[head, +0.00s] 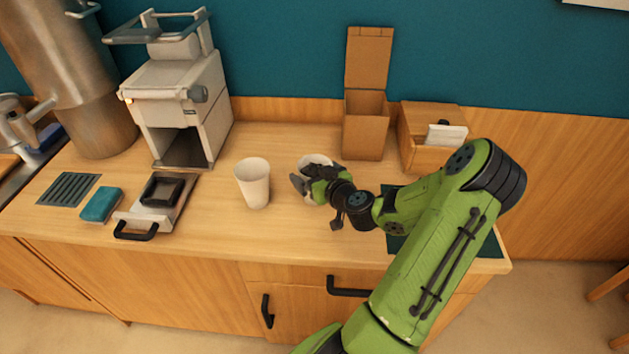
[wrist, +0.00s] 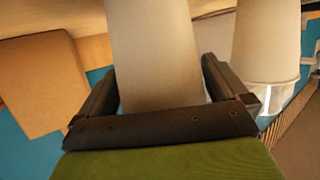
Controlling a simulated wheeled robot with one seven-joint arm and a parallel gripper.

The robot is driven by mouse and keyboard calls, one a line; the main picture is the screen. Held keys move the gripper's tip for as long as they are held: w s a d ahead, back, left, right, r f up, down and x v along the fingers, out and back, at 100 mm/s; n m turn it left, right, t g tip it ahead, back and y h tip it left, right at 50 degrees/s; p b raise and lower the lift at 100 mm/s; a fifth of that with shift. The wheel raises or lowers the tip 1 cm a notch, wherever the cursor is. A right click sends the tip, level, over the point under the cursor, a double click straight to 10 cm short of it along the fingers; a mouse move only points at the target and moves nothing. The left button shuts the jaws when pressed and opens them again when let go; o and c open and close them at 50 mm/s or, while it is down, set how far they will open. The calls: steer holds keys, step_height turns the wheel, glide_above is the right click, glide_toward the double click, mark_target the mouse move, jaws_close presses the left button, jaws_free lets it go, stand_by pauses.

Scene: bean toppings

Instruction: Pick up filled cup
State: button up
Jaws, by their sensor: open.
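A white cup (head: 315,160) stands upright on the counter (head: 240,225), partly hidden behind my gripper (head: 306,178). In the wrist view this cup (wrist: 155,50) stands between the two open fingers of my gripper (wrist: 160,80), with a finger on either side. A second white cup (head: 253,182) stands upright to the left in the head view. It also shows at the right of the wrist view (wrist: 266,42), outside the fingers. I cannot see what is inside either cup.
A grey machine (head: 185,105) stands at the back left, with a handled tray (head: 150,218) and blue sponge (head: 101,205) before it. An open cardboard box (head: 366,125) and a wooden box (head: 420,150) stand behind my arm. The counter in front of the cups is clear.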

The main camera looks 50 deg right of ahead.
steer(key=c, duration=1)
steer(key=shift+r, duration=0.1)
